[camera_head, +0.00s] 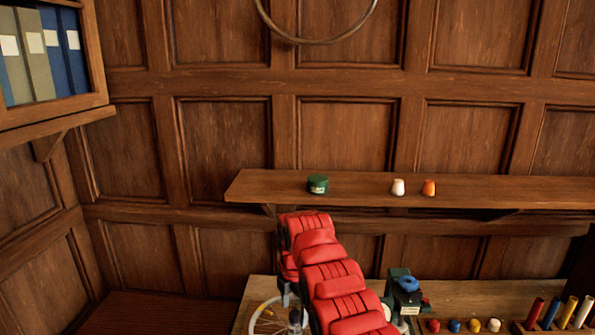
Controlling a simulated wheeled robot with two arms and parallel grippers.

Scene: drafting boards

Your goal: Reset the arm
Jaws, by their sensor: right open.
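My right arm, in red padded segments, rises from the bottom centre of the head view and bends over at its top. My right gripper (291,308) hangs below that bend, pointing down over the left part of the table. It is small and dark here, and its jaws are open. I see nothing held in it. A pale round thing with a yellow part (266,318) lies on the table just left of the gripper; its details are too small to tell. My left arm and left gripper are not in the view.
The wooden table (252,291) carries a green device with a blue top (408,284), several coloured knobs (453,325) and coloured tubes (551,313). A wall shelf (355,188) above holds a green jar (318,183), a white piece (398,187) and an orange piece (429,187). Binders (40,55) stand upper left.

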